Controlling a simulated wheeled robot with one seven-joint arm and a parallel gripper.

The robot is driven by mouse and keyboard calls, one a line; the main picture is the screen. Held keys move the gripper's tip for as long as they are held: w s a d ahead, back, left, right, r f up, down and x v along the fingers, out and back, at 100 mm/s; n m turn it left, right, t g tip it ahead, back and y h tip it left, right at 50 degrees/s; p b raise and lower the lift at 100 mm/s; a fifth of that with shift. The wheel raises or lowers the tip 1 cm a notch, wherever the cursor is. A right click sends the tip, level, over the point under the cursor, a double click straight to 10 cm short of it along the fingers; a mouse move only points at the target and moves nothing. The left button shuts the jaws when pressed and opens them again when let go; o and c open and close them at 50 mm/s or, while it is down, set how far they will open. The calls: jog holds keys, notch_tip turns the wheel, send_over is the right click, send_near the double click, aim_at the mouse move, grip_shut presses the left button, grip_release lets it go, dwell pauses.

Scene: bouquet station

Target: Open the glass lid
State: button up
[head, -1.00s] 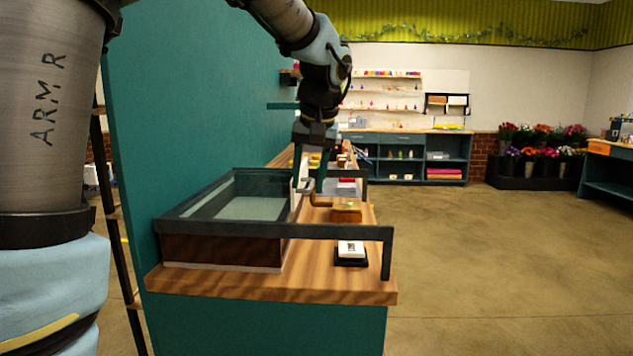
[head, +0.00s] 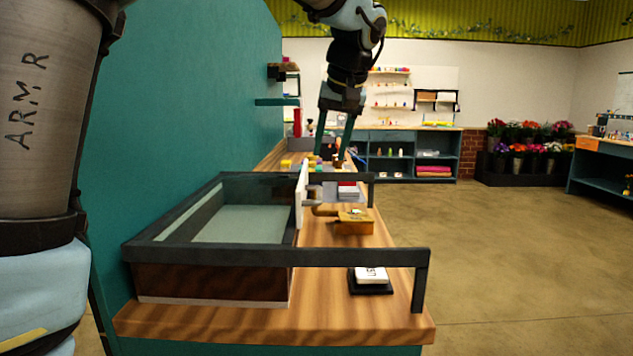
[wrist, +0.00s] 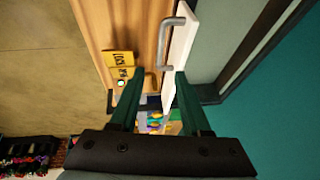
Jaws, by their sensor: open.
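The glass lid (head: 240,224) is a pane in a dark frame lying flat over a dark wooden box (head: 212,281) on the counter at left. A white panel (head: 300,195) with a metal handle stands on the box's right side. In the wrist view the grey handle (wrist: 170,44) and white panel (wrist: 183,42) are just beyond my fingers. My gripper (head: 333,150) is open and empty, pointing down, above and behind the box in the head view. In the wrist view its two green fingers (wrist: 157,97) are spread apart. Nothing is between them in contact.
A wooden block with a yellow label (head: 354,222) and a white-topped dark stamp-like block (head: 370,280) sit on the wooden counter (head: 330,322). A teal wall is at left; open floor (head: 520,260) is at right.

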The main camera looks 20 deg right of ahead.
aim_at(320, 191)
jog(key=p+x, duration=0.1)
jog(key=x, duration=0.9)
jog(key=shift+p, duration=0.35)
jog(key=shift+c, duration=0.2)
grip_shut()
dwell(0.7)
